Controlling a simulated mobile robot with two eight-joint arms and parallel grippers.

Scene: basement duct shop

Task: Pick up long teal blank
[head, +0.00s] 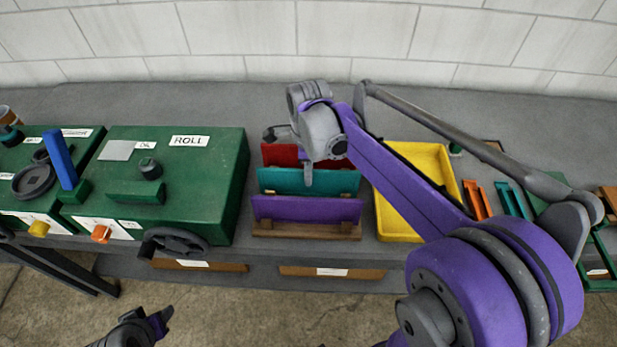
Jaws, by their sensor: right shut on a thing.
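The long teal blank (280,181) stands upright in a wooden rack (306,231), between a red blank (281,154) behind and a purple blank (306,209) in front. My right gripper (309,178) reaches down from above and is shut on the top edge of the teal blank near its middle. The teal blank's lower part is hidden behind the purple one, so I cannot tell whether it is clear of its slot. My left gripper (160,320) is low at the bottom left, in front of the bench and away from the blanks; its jaw gap does not show clearly.
A green machine labelled ROLL (215,170) stands left of the rack, with a dark handwheel (175,243) at its front. A yellow tray (398,228) sits close to the right, partly behind my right arm. Orange (477,200) and teal holders stand further right. A block wall rises behind.

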